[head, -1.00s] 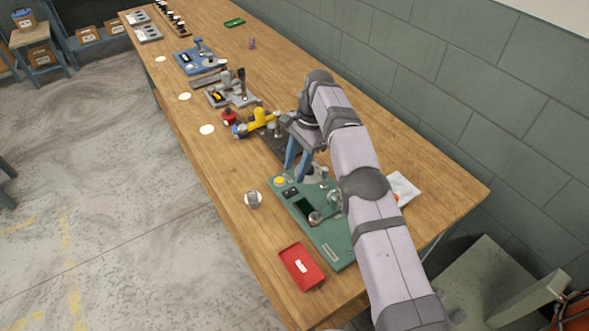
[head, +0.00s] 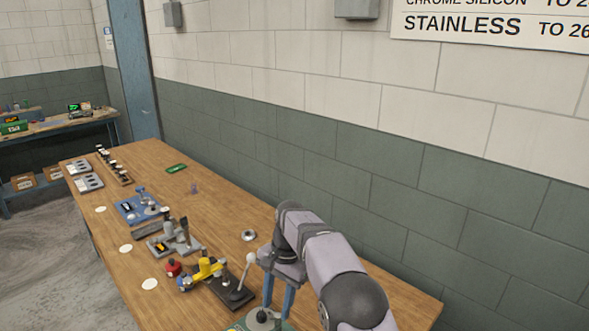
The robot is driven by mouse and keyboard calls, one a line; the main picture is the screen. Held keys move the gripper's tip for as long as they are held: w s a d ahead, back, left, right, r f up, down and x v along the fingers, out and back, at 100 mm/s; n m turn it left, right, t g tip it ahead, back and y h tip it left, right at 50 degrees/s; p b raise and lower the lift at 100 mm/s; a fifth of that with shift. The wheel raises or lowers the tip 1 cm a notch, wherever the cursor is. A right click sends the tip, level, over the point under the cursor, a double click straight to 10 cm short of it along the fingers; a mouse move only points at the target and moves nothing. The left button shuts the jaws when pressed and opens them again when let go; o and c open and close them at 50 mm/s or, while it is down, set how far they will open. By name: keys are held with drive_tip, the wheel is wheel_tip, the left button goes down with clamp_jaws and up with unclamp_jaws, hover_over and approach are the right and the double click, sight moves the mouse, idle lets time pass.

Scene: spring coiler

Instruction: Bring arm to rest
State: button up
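My gripper (head: 277,302) hangs pointing down over the near part of the wooden bench, at the lower middle of the head view. Its two blue fingers are apart, with nothing seen between them. The fingertips are close to the picture's bottom edge, by the green machine (head: 243,326), of which only the top edge shows. My arm comes in from the lower right and bends down at the wrist. I cannot tell whether the fingers touch anything.
Left of my gripper stand a dark base with a ball-topped lever (head: 245,268), a yellow-handled tool (head: 206,268), a grey fixture (head: 176,238) and a blue fixture (head: 140,208). A metal ring (head: 249,235) lies behind. A block wall (head: 400,190) runs along the bench's right side.

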drive_tip(key=s+d+r+n+p, duration=0.2)
drive_tip(key=s+d+r, duration=0.2)
drive_tip(key=d, duration=0.3)
drive_tip(key=s+d+n+p, duration=0.1)
drive_tip(key=s+d, duration=0.3)
drive_tip(key=s, duration=0.4)
drive_tip(key=s+d+n+h+p, duration=0.1)
drive_tip(key=s+d, duration=0.3)
drive_tip(key=s, duration=0.4)
drive_tip(key=s+d+r+n+t+p, duration=0.1)
drive_tip(key=s+d+n+p, duration=0.1)
drive_tip(key=s, duration=0.6)
drive_tip(key=shift+s+d+n+h+p, duration=0.15)
drive_tip(key=shift+d+n+h+p, duration=0.25)
drive_tip(key=shift+d, duration=0.8)
drive_tip(key=shift+r, duration=0.1)
